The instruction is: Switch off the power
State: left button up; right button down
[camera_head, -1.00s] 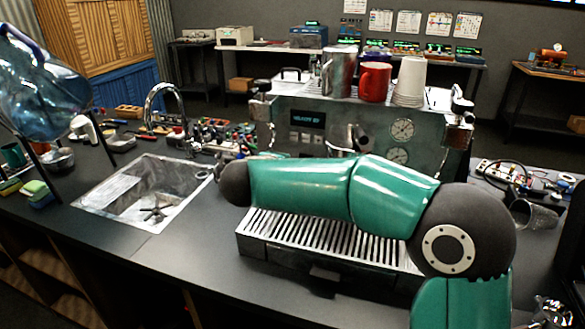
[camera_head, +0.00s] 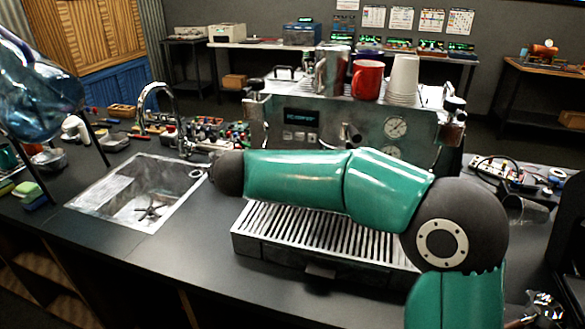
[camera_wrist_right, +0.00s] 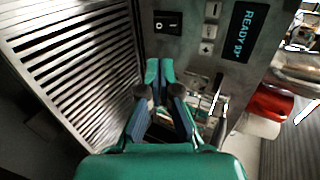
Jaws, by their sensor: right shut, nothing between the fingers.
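The espresso machine (camera_head: 350,125) stands on the counter behind my right arm, with a lit display (camera_head: 301,117) on its front. In the right wrist view, a black rocker switch (camera_wrist_right: 168,23) with white marks sits on the machine's front panel, beside small buttons (camera_wrist_right: 209,30) and the display (camera_wrist_right: 243,32), which reads READY. My right gripper (camera_wrist_right: 159,70) is shut and empty. Its fingertips appear below the switch in that view, with a visible gap between them in the picture. In the head view this gripper is hidden behind my arm. My left gripper is not in view.
The slatted drip tray (camera_head: 315,238) lies under my right arm. A sink (camera_head: 140,192) with a faucet is to the left. A red mug (camera_head: 366,79), a metal pitcher and stacked cups (camera_head: 404,78) stand on the machine. The counter between sink and tray is clear.

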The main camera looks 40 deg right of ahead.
jog(key=p+x, duration=0.2)
jog(key=x, duration=1.2)
jog(key=shift+s+p, duration=0.1)
jog(key=shift+p, duration=0.25)
jog(key=b, duration=0.2)
jog(key=f+b, duration=0.1)
jog(key=b, duration=0.1)
jog(key=shift+d+f+t+h+b, duration=0.25)
jog(key=shift+t+h+b, duration=0.05)
jog(key=shift+h, duration=0.1)
jog(key=shift+a+r+p, duration=0.1)
jog(key=shift+r+p, duration=0.3)
jog(key=shift+r, duration=0.2)
